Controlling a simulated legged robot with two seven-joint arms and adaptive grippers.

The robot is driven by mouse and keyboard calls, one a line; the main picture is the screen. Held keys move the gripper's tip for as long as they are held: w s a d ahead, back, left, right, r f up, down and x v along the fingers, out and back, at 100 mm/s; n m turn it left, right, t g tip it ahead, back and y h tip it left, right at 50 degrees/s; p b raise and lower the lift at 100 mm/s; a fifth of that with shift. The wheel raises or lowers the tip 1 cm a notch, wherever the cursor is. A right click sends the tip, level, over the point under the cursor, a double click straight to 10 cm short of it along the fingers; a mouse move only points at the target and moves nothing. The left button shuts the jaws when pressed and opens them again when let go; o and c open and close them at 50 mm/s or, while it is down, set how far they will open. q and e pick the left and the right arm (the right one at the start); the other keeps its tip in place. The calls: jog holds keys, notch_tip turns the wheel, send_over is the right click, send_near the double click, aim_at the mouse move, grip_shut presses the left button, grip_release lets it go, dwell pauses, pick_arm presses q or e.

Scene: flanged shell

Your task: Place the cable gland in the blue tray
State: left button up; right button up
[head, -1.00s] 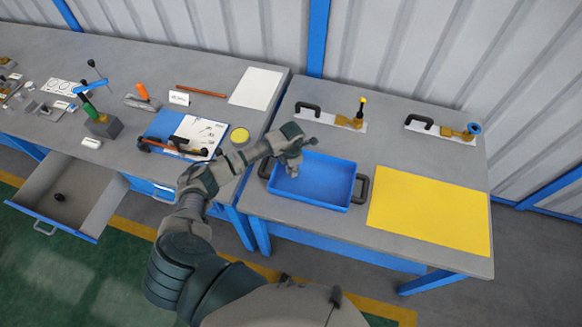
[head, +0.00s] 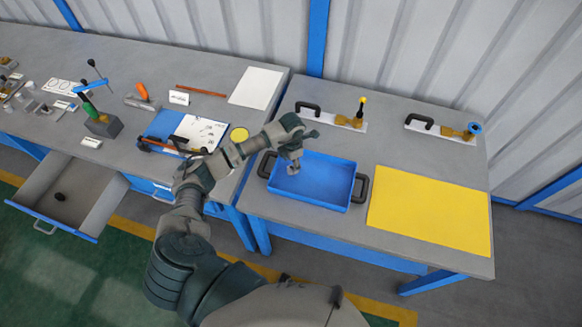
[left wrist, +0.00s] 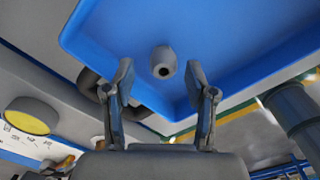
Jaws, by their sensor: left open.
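The blue tray (head: 325,183) with dark handles stands on the right-hand table. My left gripper (head: 293,170) reaches down over the left part of the tray. In the left wrist view its two fingers (left wrist: 161,88) are apart, with nothing held between them. The grey, rounded cable gland (left wrist: 163,62), with a dark hole in its end, shows against the tray's blue floor (left wrist: 215,35), just beyond the fingertips. My right gripper is out of view.
A yellow mat (head: 430,212) lies right of the tray. Two white plates with black handles and brass fittings (head: 350,121) lie behind it. The left bench holds tools and papers. An open drawer (head: 65,195) with a small dark item juts out below.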

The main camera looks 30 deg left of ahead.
aim_at(291, 166)
pick_arm(q)
notch_tip(291, 166, up, 8)
jog(key=shift+b, duration=0.4)
jog(key=shift+r, duration=0.1)
